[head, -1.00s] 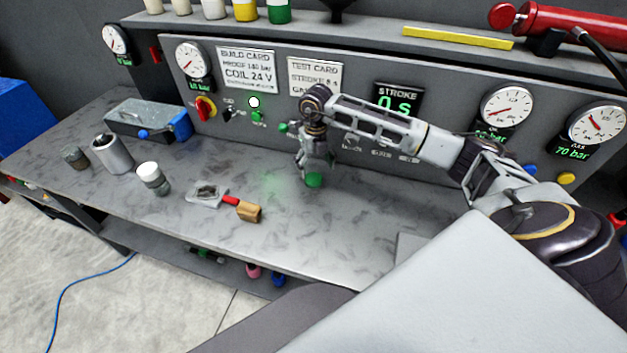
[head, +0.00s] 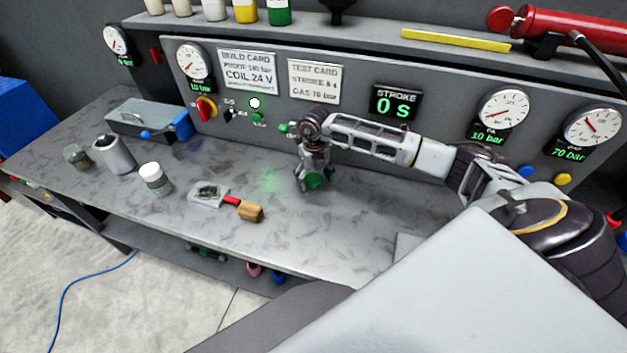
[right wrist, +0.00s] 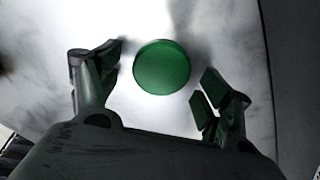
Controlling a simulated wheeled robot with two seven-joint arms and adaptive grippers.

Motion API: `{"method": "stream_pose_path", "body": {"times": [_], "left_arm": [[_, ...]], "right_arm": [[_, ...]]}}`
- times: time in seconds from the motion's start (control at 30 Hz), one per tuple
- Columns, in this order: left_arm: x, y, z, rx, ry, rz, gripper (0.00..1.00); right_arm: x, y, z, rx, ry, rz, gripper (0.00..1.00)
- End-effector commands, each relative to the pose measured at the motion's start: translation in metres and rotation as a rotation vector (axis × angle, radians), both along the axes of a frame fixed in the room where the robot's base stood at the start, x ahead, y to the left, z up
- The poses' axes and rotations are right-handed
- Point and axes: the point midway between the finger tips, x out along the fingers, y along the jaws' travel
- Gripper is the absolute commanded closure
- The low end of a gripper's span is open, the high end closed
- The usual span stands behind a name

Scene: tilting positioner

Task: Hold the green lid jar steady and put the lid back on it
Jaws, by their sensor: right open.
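A round green lid (head: 314,181) shows low over the bench under my right gripper (head: 313,184). In the right wrist view the lid (right wrist: 162,67) is a plain green disc seen from above, between the two spread fingers of the gripper (right wrist: 163,85), with a gap on each side. The gripper is open and points down. I cannot tell whether the lid lies on the bench or on a jar. A small dark jar (head: 76,157) without a visible green lid stands at the far left of the bench. My left gripper is not in view.
A white-topped jar (head: 153,179), a metal cylinder (head: 114,155) and a grey-blue box (head: 146,121) stand on the left. A brush (head: 243,208) lies beside a small tray (head: 206,194). The gauge panel (head: 345,125) rises close behind my right gripper.

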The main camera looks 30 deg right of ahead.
Motion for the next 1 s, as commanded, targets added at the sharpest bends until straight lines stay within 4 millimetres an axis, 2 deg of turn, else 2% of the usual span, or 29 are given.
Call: {"method": "stream_pose_path", "body": {"times": [0.13, 0.17, 0.43, 0.8, 1.0], "left_arm": [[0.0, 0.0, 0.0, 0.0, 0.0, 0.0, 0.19], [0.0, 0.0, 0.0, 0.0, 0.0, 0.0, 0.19], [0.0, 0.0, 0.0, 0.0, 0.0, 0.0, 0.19], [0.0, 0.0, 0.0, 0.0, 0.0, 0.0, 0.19], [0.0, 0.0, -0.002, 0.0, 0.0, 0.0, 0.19]], "right_arm": [[0.0, 0.0, 0.0, 0.0, 0.0, 0.0, 0.21], [0.0, 0.0, 0.0, 0.0, 0.0, 0.0, 0.24], [0.0, 0.0, 0.0, 0.0, 0.0, 0.0, 0.57], [0.0, 0.0, 0.001, 0.0, 0.0, 0.0, 0.6], [0.001, 0.0, 0.012, 0.0, -0.001, 0.0, 0.6]]}}
